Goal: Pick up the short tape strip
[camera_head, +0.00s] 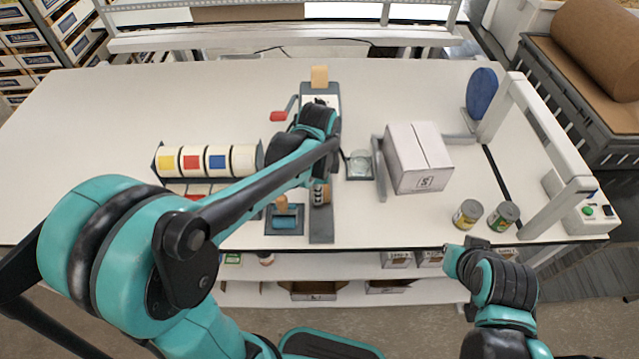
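A small tan strip (319,76) stands out at the far end of a long grey tape dispenser (321,228); it looks like the short tape strip. My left arm reaches over the dispenser from the left. My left gripper (318,104) is dark and partly hidden by its own wrist, just on the near side of the tan strip. A gap seems to show between them, and I cannot tell whether its fingers are open. My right gripper (476,243) is at the table's front edge, below the cans, far from the strip; its finger state is unclear.
Two cans (467,214) (503,216) stand near the front right. Tape rolls (192,161) fill a rack at left. A red-handled crank (279,116) sits beside the dispenser. The table's back left is clear.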

